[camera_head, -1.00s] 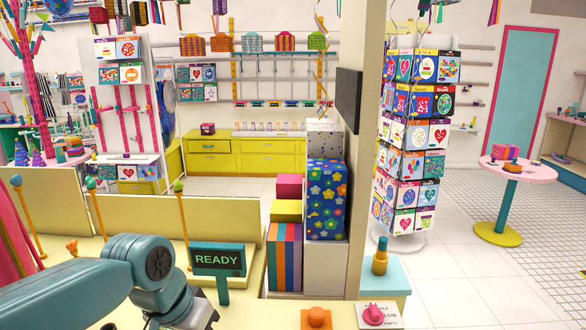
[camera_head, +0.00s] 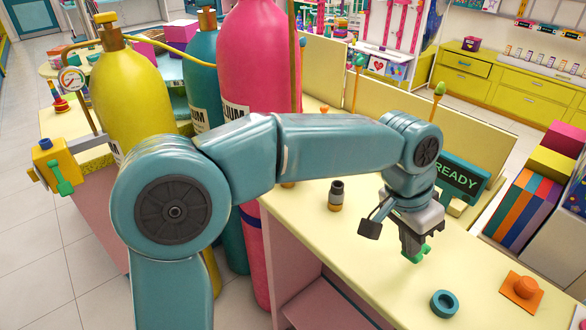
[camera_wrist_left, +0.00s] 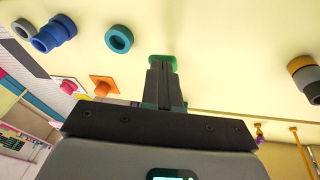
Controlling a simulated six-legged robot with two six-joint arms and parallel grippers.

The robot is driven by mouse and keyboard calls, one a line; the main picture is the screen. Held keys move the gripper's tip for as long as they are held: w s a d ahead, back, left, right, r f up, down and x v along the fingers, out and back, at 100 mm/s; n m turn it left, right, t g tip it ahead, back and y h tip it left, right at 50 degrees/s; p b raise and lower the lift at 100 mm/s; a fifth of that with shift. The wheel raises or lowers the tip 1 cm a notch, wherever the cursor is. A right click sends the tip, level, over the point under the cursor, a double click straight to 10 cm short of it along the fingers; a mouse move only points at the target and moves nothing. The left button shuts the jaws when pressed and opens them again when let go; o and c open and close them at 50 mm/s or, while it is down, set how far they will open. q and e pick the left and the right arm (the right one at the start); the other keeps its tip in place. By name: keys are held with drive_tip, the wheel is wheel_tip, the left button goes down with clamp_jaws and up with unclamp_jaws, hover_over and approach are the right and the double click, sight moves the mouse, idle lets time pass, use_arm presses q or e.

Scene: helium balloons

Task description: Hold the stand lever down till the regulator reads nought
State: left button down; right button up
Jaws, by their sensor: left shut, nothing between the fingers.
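A round dial (camera_head: 72,80), which looks like the regulator, is beside the yellow gas cylinder (camera_head: 130,85) at the left of the head view. Its reading is too small to tell. A yellow box (camera_head: 48,162) with a green lever (camera_head: 61,178) on its front sits below it, on the end of a grey bar. My left gripper (camera_head: 415,252) is shut above the counter at the right, far from the lever. A green piece shows at its fingertips, also in the left wrist view (camera_wrist_left: 163,62). My right gripper is not in view.
Teal (camera_head: 195,55) and pink (camera_head: 255,60) cylinders stand behind my left arm. The yellow counter holds a dark-topped nozzle (camera_head: 336,196), a teal ring (camera_head: 445,304) and an orange block (camera_head: 521,287). A READY sign (camera_head: 458,178) stands behind the gripper. Floor is clear at left.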

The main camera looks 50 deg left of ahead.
use_arm(q)
drive_tip(key=shift+s+f+b, duration=0.35)
drive_tip(key=shift+f+b, duration=0.05)
drive_tip(key=shift+f, duration=0.05)
drive_tip(key=shift+s+f+b, duration=0.4)
drive_tip(key=shift+f+b, duration=0.2)
